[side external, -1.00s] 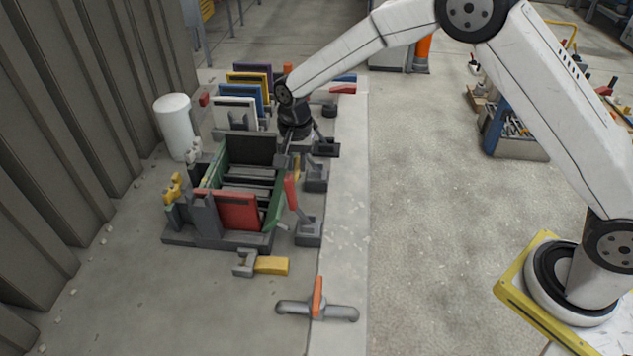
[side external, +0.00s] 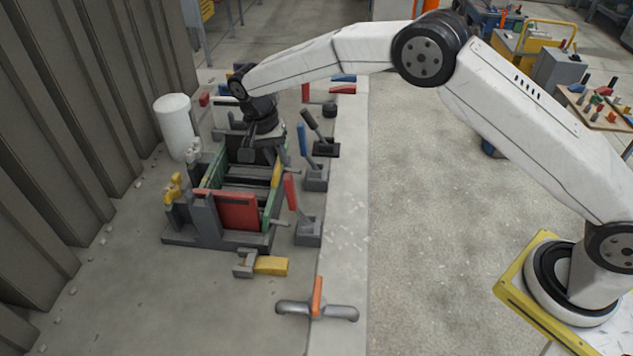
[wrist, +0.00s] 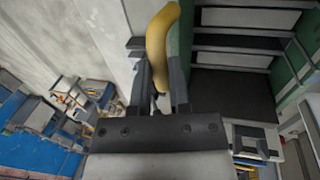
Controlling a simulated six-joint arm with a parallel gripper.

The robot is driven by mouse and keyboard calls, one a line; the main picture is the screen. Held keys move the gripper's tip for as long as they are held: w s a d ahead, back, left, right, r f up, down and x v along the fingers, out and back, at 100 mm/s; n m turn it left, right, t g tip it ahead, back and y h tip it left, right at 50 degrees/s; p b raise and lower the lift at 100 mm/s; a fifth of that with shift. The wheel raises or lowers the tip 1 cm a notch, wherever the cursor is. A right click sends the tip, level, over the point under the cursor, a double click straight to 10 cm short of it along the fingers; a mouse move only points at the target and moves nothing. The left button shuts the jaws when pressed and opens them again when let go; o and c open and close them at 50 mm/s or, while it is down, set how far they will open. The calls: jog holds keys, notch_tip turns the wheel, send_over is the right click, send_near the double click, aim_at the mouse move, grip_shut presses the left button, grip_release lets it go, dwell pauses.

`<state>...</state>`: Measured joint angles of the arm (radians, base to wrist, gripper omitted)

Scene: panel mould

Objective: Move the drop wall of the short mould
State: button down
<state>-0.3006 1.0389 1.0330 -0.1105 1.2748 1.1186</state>
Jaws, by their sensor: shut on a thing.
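The short mould (side external: 219,241) stands on the floor slab at centre left in the side view, with green long walls and a red front plate (side external: 238,211). Its right green wall, the drop wall (side external: 270,203), stands about upright and carries a yellow handle (side external: 277,173). My gripper (side external: 262,160) is over the far right part of the mould, at this wall. In the wrist view my gripper (wrist: 161,92) is shut around the yellow handle (wrist: 156,40), beside the green wall (wrist: 173,45). The exact finger contact is partly hidden.
Toggle clamps with red (side external: 291,191), blue (side external: 302,140) and black (side external: 311,123) handles line the right side. A white cylinder (side external: 174,125) stands at left. A yellow-ended block (side external: 271,265) and an orange-handled tool (side external: 317,297) lie in front.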

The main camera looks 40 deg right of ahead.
jog(key=shift+w+a+f, duration=0.15)
jog(key=shift+w+a, duration=0.75)
jog(key=shift+a, duration=0.25)
jog(key=c, duration=0.6)
grip_release()
jog(key=shift+v, duration=3.9)
jog(key=shift+d, duration=0.2)
